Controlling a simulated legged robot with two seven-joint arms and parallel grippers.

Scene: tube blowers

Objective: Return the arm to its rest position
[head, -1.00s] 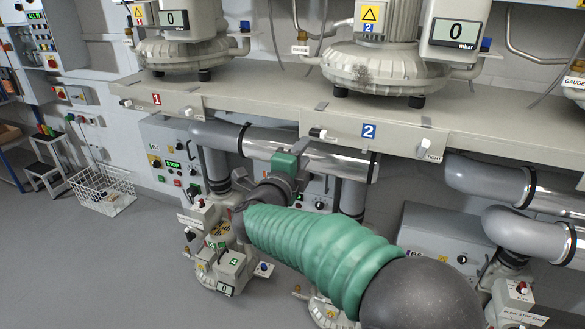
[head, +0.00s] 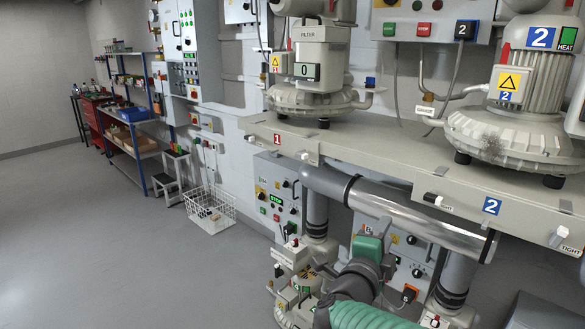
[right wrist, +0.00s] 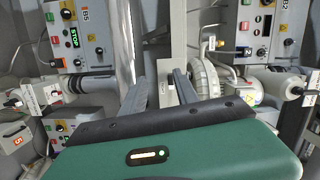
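My right arm, in a green ribbed sleeve, comes into the head view from the bottom edge. My left gripper is in neither view.
A long beige bench (head: 380,165) carries blower 1 (head: 316,90) and blower 2 (head: 515,115). A shiny pipe (head: 410,215) runs beneath it. A white wire basket (head: 210,212), a step stool (head: 175,178) and blue-framed shelves (head: 130,140) stand at the left. Grey floor (head: 90,250) is clear there.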

